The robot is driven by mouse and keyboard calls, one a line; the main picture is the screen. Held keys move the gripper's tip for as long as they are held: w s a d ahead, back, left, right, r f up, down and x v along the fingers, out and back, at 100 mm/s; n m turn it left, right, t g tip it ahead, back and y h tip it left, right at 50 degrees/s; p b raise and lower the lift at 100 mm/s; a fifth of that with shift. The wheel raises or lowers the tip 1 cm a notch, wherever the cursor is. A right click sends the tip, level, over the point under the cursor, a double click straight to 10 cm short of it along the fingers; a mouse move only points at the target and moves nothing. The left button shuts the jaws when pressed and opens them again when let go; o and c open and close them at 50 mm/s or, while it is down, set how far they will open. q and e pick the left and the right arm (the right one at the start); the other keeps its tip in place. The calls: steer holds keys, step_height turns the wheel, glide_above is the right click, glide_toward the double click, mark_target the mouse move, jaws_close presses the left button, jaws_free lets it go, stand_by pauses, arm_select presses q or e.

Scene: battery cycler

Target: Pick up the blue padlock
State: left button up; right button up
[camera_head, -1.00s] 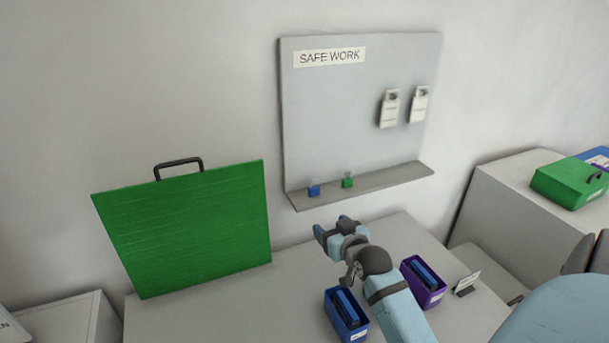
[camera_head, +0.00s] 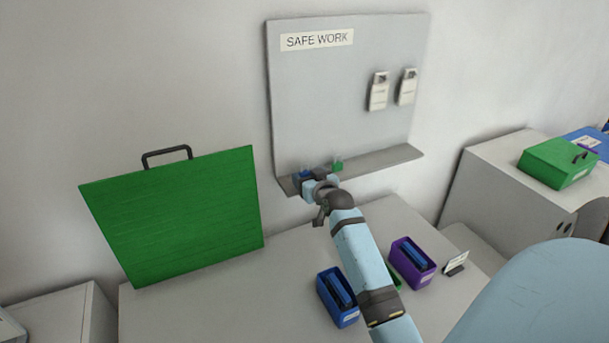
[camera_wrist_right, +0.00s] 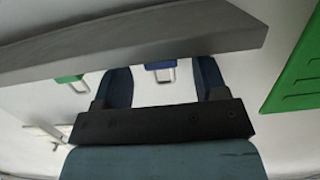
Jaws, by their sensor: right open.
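The blue padlock (camera_head: 304,174) stands at the left end of the ledge under the SAFE WORK board in the head view, mostly hidden by my right gripper (camera_head: 311,181). In the right wrist view the blue padlock (camera_wrist_right: 160,67) shows between the two open fingers of my right gripper (camera_wrist_right: 163,78), with a gap on each side. The ledge edge covers part of the padlock and the fingertips there. I cannot tell how deep the padlock sits between the fingers. My left gripper is out of view.
A green padlock (camera_head: 337,165) stands on the ledge (camera_head: 385,160) just right of the gripper. White tags (camera_head: 378,92) hang on the board. A green panel with a handle (camera_head: 175,215) stands left. A blue bin (camera_head: 327,302) and a purple bin (camera_head: 403,270) sit on the table below.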

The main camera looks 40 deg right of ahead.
steer(key=shift+x, duration=0.95)
steer(key=shift+s+a, duration=0.1)
steer(key=shift+s, duration=0.05)
steer(key=shift+c, duration=0.8)
steer(key=c, duration=0.9)
